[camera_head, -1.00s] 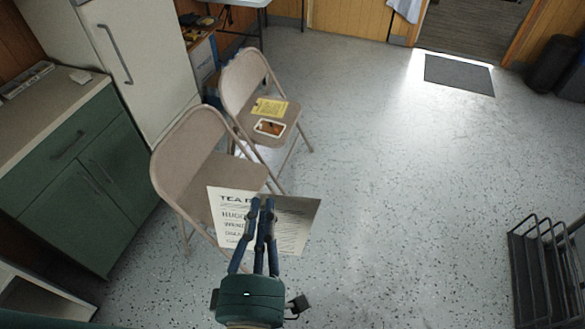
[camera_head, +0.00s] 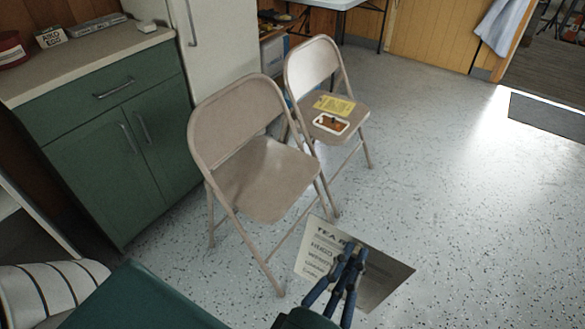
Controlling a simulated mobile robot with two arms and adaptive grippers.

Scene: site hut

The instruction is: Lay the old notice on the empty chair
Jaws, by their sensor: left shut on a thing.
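The old notice (camera_head: 317,258) is a pale printed sheet with a heading that starts "TEA". My left gripper (camera_head: 351,250) is shut on it and holds it up, apart from the chairs, to the lower right of the nearer one. The empty chair (camera_head: 265,182) is the nearer beige folding chair, with a bare seat. The farther folding chair (camera_head: 312,66) has a yellow paper (camera_head: 334,105) and a white-rimmed tray with brown contents (camera_head: 331,124) on its seat. My right gripper is not in view.
A green cabinet (camera_head: 110,140) with a counter stands left of the chairs, and a cream fridge (camera_head: 225,40) stands behind them. A striped cushion-like thing (camera_head: 45,290) is at the lower left. The speckled floor to the right is clear.

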